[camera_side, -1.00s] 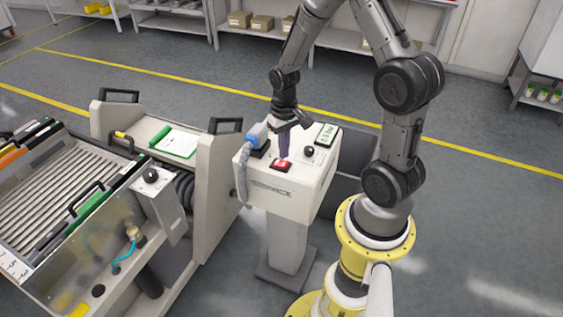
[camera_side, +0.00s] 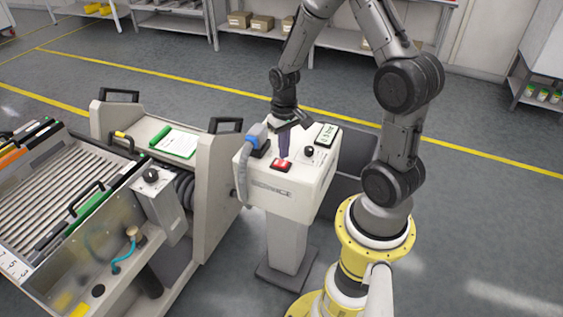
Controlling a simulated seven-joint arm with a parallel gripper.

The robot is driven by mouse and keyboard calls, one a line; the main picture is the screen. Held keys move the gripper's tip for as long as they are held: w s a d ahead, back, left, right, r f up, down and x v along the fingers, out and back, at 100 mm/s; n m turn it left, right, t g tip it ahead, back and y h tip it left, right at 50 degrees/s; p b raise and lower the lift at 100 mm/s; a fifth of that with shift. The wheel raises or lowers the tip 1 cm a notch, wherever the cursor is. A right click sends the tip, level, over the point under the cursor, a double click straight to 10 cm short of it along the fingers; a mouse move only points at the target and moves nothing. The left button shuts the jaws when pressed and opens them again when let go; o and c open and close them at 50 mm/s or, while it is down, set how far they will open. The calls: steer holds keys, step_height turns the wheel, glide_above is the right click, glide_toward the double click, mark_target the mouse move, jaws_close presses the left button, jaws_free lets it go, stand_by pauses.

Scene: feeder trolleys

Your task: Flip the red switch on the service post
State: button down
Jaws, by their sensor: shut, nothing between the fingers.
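The service post (camera_side: 289,201) is a cream box on a grey pedestal, near the middle of the side view. The red switch (camera_side: 281,165) sits on its sloping top near the front edge. My gripper (camera_side: 283,154) points down over the post, shut and empty, with its fingertips just behind the switch's far edge. I cannot tell whether the tips touch the switch. Most of the red face shows; my fingers hide some of the panel behind it.
A blue plug with a grey cable (camera_side: 257,136) stands on the post left of the switch. A black knob (camera_side: 309,152) and a green display (camera_side: 327,133) are to the right. A feeder trolley (camera_side: 213,190) stands close on the left. Open floor lies behind.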

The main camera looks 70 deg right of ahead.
mark_target(284, 163)
steer(key=shift+f, duration=1.3)
stand_by(0.9)
steer(key=shift+r, duration=3.55)
